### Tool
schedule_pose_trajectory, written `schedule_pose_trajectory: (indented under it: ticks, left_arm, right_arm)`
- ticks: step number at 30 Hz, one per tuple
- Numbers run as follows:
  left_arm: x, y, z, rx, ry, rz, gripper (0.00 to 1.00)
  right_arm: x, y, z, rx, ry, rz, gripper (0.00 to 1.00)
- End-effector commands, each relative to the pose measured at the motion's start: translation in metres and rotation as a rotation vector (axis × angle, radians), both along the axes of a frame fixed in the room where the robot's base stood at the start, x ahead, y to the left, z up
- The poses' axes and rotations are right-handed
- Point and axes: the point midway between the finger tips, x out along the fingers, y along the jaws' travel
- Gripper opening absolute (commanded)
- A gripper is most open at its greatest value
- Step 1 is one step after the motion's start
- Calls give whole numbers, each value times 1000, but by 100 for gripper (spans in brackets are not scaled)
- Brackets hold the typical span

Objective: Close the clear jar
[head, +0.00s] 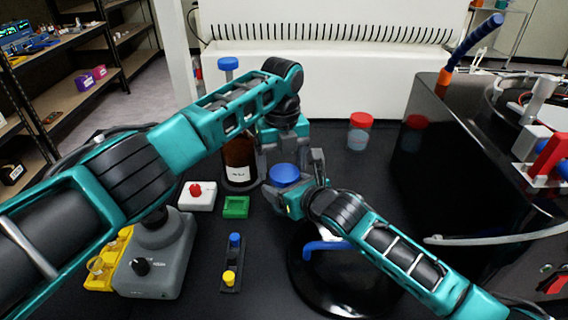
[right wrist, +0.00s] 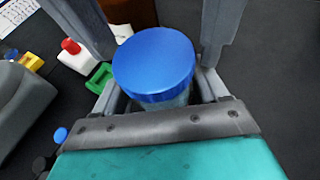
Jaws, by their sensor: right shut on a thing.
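The clear jar (right wrist: 170,103) is mostly hidden under its blue lid (right wrist: 153,62); only a narrow strip of its wall shows in the right wrist view. The lid sits on top of the jar and looks about level; I cannot tell if it is tight. The lid also shows in the head view (head: 284,174). My right gripper (right wrist: 160,98) is shut on the jar below the lid. My left gripper (head: 291,160) points down from above, its fingers spread wide on either side of the lid, with visible gaps. It looks open and empty.
A red-lidded jar (head: 359,134) stands behind to the right. A brown bottle (head: 238,160) stands close at the left. A white box with a red button (head: 197,195), a green tray (head: 236,207) and a grey mixer (head: 155,262) lie left. A black machine (head: 435,150) bounds the right.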

Motion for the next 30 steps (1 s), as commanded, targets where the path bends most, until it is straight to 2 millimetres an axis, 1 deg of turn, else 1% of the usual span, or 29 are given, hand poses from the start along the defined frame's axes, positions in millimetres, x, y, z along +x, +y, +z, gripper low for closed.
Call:
schedule_pose_trajectory:
  ticks: [1,3,11,14,19,22,24,30]
  left_arm:
    - [-1,-1,0,-2,2,-2,87]
    - [-1,-2,0,-2,3,-3,93]
    - [-2,-3,1,-4,5,-5,93]
    - [-2,-4,9,-5,5,-5,93]
    - [-2,-4,32,-5,3,-5,93]
    - [-2,-4,42,-5,5,-5,93]
    - [-2,-4,45,-5,5,-5,93]
    - [-3,-4,45,-4,6,-5,94]
  right_arm:
    - [0,0,-1,0,3,-1,0]
    - [0,0,-1,0,3,-1,0]
    - [0,0,-1,0,2,-2,0]
    - [1,0,-1,0,2,-2,0]
    - [1,-1,-1,0,2,-3,0]
    - [1,0,-1,0,2,-3,0]
    - [1,-1,-1,0,2,-3,0]
    - [1,-1,-1,0,1,-3,0]
